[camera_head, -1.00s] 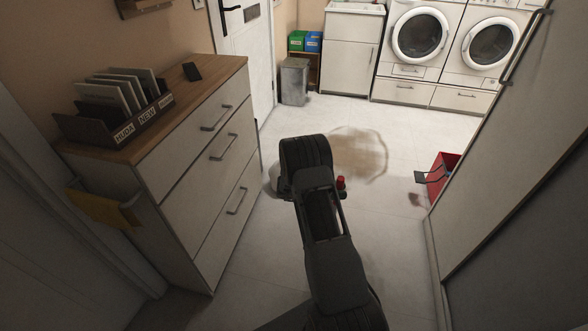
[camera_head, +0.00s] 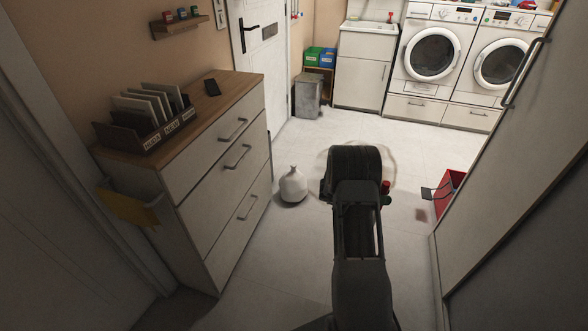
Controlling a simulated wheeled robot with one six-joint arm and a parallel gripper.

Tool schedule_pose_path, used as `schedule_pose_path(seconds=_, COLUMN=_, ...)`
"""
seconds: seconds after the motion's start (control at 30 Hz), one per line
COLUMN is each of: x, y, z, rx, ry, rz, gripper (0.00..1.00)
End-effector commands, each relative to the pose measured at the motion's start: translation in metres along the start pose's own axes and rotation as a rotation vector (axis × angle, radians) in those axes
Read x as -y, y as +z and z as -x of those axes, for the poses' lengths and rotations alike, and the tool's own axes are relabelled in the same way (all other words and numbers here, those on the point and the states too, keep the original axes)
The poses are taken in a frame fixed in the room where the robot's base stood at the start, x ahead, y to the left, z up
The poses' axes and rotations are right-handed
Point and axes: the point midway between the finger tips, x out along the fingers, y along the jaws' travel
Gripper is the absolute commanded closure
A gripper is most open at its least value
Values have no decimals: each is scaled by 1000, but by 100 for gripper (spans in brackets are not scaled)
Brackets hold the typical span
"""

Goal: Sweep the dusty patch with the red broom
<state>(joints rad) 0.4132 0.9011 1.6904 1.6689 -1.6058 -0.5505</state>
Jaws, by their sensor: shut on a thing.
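The dusty patch (camera_head: 392,166) lies on the floor beyond my arm. It shows as a pale round area with a faint brownish edge, partly hidden by the arm. My dark arm reaches forward over the floor and covers the space behind its far end. My gripper's jaws are hidden behind it. A small red piece (camera_head: 386,187) shows at the right of the arm's end; I cannot tell whether it is part of the broom. No other part of a red broom can be made out.
A white vase (camera_head: 292,186) stands left of my arm, near the white drawer cabinet (camera_head: 216,190). A red open container (camera_head: 449,186) with a dark handle sits at the right cupboard, near a small brownish smudge (camera_head: 421,214). Washers (camera_head: 433,52) line the back. Floor before them is clear.

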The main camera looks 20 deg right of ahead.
Motion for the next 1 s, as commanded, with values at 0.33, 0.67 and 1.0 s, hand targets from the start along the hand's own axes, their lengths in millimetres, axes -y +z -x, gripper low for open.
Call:
schedule_pose_path(seconds=0.33, x=1, y=-9, z=3, rx=-1, ry=-6, rz=-4, gripper=100)
schedule_pose_path(seconds=0.67, x=1, y=1, z=4, rx=-3, ry=-4, rz=-3, gripper=100)
schedule_pose_path(seconds=1.0, x=1, y=12, z=4, rx=-8, ry=2, rz=-5, gripper=100)
